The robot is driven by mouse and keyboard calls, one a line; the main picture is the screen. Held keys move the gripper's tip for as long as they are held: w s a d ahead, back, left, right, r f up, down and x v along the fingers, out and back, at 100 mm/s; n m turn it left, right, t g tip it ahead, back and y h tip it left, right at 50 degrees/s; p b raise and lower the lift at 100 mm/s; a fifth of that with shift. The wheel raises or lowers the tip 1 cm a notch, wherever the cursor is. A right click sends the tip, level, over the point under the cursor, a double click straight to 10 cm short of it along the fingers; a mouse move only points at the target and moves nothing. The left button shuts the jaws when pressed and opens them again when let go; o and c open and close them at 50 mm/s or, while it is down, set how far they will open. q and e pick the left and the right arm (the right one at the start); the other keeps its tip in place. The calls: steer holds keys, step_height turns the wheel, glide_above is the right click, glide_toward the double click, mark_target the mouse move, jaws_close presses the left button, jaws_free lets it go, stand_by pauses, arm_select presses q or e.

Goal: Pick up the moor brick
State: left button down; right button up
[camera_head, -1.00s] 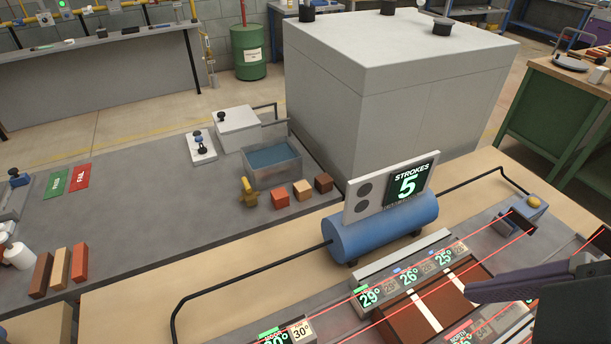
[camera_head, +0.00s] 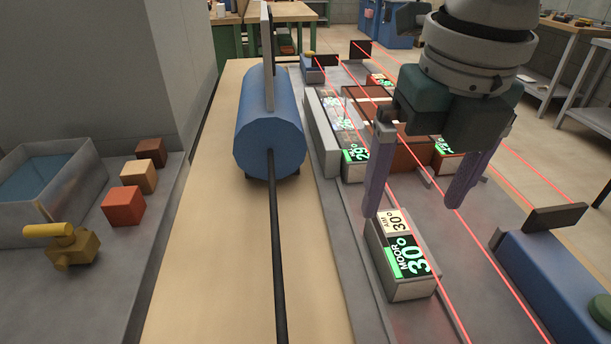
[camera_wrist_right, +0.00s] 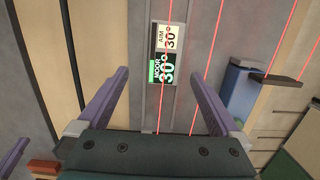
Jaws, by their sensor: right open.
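I cannot tell which brick is the moor brick. My right gripper (camera_head: 414,211) is open and empty, fingers pointing down near the box's far end. In the wrist view its fingers (camera_wrist_right: 162,75) flank the readout from above. A purple finger (camera_wrist_right: 12,157), seemingly my left gripper's, and part of a reddish block (camera_wrist_right: 45,170) show at lower left.
A blue cylinder (camera_head: 268,130) with a black pipe (camera_head: 275,230) lies left of the bed. Brown blocks (camera_head: 405,152) and readouts lie farther along. A blue housing (camera_head: 550,285) is at right. Red beams cross the bed. Small cubes (camera_head: 122,206) sit at left.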

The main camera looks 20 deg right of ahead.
mark_target(402, 240)
steer(key=f, duration=0.3)
steer(key=shift+w+d+f, duration=0.3)
steer(key=shift+d+f, duration=0.05)
steer(key=shift+d, duration=0.05)
steer(key=f, duration=0.2)
steer(key=f+b, duration=0.1)
steer(key=f, duration=0.2)
steer(key=shift+w+d+f, duration=0.2)
steer(key=shift+w+f, duration=0.1)
steer(key=shift+f, duration=0.1)
steer(key=shift+c, duration=0.2)
jaws_close()
steer(key=shift+r, duration=0.1)
